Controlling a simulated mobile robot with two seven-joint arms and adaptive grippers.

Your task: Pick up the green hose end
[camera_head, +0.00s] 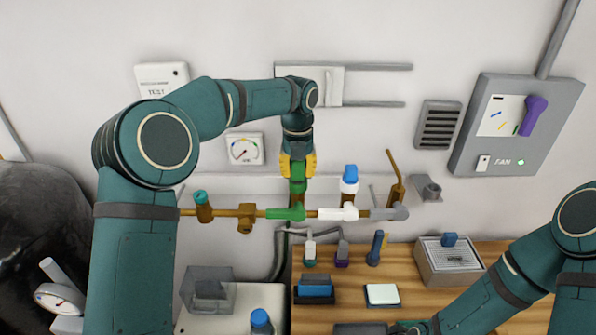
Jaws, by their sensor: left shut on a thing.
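My left gripper (297,165), with yellow fingers, points down in the middle of the camera_head view. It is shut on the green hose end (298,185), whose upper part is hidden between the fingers. A brass-coloured part shows just below the green piece. Below that, a green fitting (286,213) sits on the horizontal brass pipe (225,212). I cannot tell whether the held piece touches this fitting. My right arm reaches in from the right toward the bottom edge; its gripper is not clearly visible.
Along the pipe are a teal-capped stub (203,207), a white fitting (338,213) and a grey fitting (389,212). A blue-capped white piece (349,180) stands above the white fitting. A wooden bench (407,263) below holds small items and a grey box (449,262).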

